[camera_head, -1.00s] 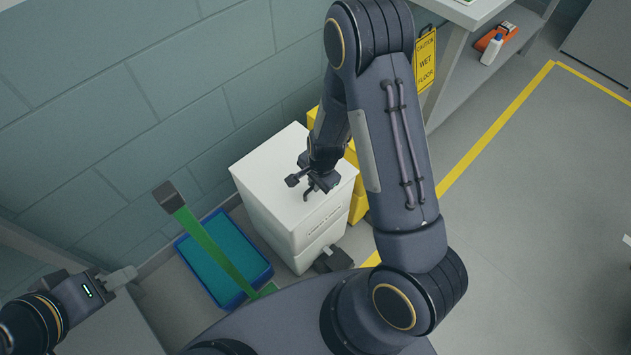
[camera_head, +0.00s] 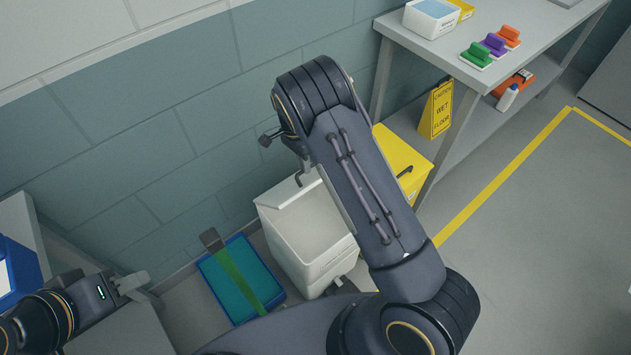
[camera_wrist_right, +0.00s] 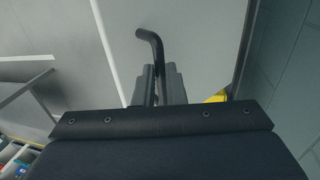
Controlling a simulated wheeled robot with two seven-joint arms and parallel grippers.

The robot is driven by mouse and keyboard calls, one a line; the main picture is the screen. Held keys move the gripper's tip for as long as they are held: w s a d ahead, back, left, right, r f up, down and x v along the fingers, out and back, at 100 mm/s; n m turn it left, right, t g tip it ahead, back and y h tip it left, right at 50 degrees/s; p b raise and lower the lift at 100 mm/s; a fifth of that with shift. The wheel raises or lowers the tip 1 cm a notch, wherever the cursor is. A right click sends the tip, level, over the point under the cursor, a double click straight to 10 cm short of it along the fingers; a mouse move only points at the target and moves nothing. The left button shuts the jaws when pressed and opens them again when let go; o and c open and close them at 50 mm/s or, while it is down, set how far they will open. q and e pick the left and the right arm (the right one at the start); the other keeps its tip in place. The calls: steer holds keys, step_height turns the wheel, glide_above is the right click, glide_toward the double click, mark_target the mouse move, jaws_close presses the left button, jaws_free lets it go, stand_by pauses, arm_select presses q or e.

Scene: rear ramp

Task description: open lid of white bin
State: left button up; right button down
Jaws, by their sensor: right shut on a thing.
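The white bin (camera_head: 283,247) stands on the floor near the wall, partly covered by my right arm. Its lid (camera_head: 290,196) is tilted up at the back, and the grey inside shows. In the right wrist view, my right gripper (camera_wrist_right: 158,84) is shut on the dark bent lid handle (camera_wrist_right: 151,44), against a pale panel. The handle also shows in the head view (camera_head: 303,176); my right arm mostly hides the gripper there. My left gripper (camera_head: 132,283) is at the lower left, away from the bin; its finger gap is unclear.
A blue tray (camera_head: 213,283) with a green bar across it is left of the bin. A yellow bin (camera_head: 405,155) and a wet-floor sign (camera_head: 437,110) are to the right. A grey bench (camera_head: 440,50) holds coloured brushes. Floor beyond the yellow line (camera_head: 500,185) is clear.

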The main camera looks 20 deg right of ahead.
steer(key=w+a+r+b, duration=0.1)
steer(key=w+a, duration=0.2)
steer(key=w, duration=0.7)
steer(key=shift+a+r, duration=0.3)
steer(key=shift+a, duration=0.05)
steer(key=c, duration=1.5)
jaws_free()
steer(key=shift+w+f, duration=0.1)
steer(key=shift+w, duration=0.1)
steer(key=shift+c, duration=0.2)
steer(key=shift+o, duration=0.3)
steer(key=shift+r, duration=0.3)
steer(key=v, duration=0.7)
steer(key=shift+r, duration=0.35)
steer(key=shift+c, duration=0.3)
